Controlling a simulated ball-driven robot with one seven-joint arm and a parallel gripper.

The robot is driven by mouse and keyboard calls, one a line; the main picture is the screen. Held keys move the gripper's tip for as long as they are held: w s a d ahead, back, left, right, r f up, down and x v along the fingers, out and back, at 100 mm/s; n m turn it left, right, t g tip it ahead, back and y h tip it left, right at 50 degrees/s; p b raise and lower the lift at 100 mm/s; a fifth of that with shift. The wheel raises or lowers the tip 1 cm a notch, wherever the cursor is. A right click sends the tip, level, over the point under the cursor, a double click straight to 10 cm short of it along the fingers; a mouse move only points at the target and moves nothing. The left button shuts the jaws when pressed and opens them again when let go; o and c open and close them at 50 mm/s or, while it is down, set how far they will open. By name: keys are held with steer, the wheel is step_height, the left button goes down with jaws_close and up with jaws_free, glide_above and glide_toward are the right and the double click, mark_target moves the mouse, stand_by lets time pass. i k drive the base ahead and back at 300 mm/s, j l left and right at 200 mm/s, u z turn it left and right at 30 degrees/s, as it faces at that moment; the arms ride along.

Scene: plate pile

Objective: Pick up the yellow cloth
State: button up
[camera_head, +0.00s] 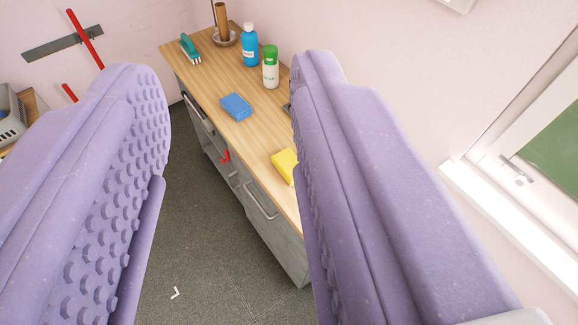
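The yellow cloth (284,165) lies on the wooden top of a cabinet, near its front edge. Its right part is hidden behind the right finger of my gripper. My gripper (228,95) shows as two large purple padded fingers, spread wide apart, with nothing between them close by. The cloth is well beyond and below the fingertips, just left of the right finger.
The wooden countertop (219,73) also holds a blue sponge (236,106), a blue bottle (249,46), a green-capped white bottle (270,68) and a teal brush (190,47). Grey floor (205,225) is open at left. A window (530,165) is at right.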

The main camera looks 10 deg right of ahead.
mark_target(284, 161)
steer(key=i+j+z, duration=0.1)
steer(key=z, duration=0.8)
steer(key=i+j+z, duration=0.15)
steer(key=j+z, duration=0.45)
steer(key=j, duration=0.2)
steer(key=i+j+z, duration=0.1)
steer(key=j+z, duration=0.2)
steer(key=j, duration=0.15)
steer(key=i+j, duration=0.15)
steer(key=j, duration=0.2)
steer(key=i+j, duration=0.1)
steer(key=j, duration=0.2)
steer(key=i+j+z, duration=0.1)
steer(key=j, duration=0.25)
steer(key=i+j, duration=0.15)
steer(key=j, duration=0.2)
